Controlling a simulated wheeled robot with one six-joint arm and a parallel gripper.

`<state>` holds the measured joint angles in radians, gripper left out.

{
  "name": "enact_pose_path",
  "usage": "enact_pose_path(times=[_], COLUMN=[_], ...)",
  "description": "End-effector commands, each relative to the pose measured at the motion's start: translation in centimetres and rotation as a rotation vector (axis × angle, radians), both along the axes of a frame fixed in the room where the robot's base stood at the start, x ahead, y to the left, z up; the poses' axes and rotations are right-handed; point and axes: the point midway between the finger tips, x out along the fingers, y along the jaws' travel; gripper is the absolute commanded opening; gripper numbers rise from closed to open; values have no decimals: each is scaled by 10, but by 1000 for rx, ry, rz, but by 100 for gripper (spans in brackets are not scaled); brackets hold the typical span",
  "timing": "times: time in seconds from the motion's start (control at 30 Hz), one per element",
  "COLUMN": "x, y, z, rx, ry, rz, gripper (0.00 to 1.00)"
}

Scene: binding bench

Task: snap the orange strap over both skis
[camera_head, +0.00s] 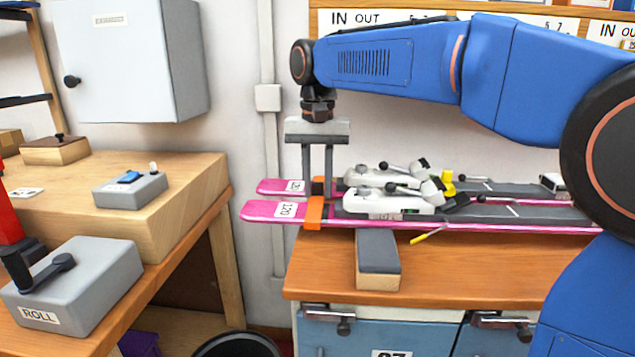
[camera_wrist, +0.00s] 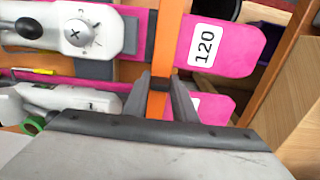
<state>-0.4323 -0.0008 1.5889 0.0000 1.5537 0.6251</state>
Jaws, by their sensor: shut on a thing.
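Two pink skis lie side by side on the bench, the near ski (camera_head: 262,211) with a "120" label and the far ski (camera_head: 270,187) behind it. The orange strap (camera_head: 314,214) lies across the near ski, ahead of its binding. In the wrist view the strap (camera_wrist: 170,40) runs over the near ski (camera_wrist: 240,48) to my fingers. My gripper (camera_head: 317,190) points down and is shut on the strap; its fingertips (camera_wrist: 160,84) are by the gap between the skis. The far ski (camera_wrist: 215,103) is partly hidden by my gripper. I cannot tell whether the strap's end touches it.
White bindings (camera_head: 390,201) stand on the skis just right of the strap. A grey-topped block (camera_head: 378,262) sits in front of the near ski, and a yellow-handled tool (camera_head: 428,235) lies by its edge. A wooden side bench (camera_head: 190,190) with grey boxes stands left, across a gap.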

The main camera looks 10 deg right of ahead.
Motion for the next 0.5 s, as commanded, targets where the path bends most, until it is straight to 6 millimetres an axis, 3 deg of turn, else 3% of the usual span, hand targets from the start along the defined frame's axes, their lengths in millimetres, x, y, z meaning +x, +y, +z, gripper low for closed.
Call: enact_pose_path(times=[0.27, 0.3, 0.37, 0.5], x=[0, 0, 0, 0], y=[0, 0, 0, 0], z=[0, 0, 0, 0], rx=[0, 0, 0, 0], ry=[0, 0, 0, 0], rz=[0, 0, 0, 0], gripper=[0, 32, 46, 46])
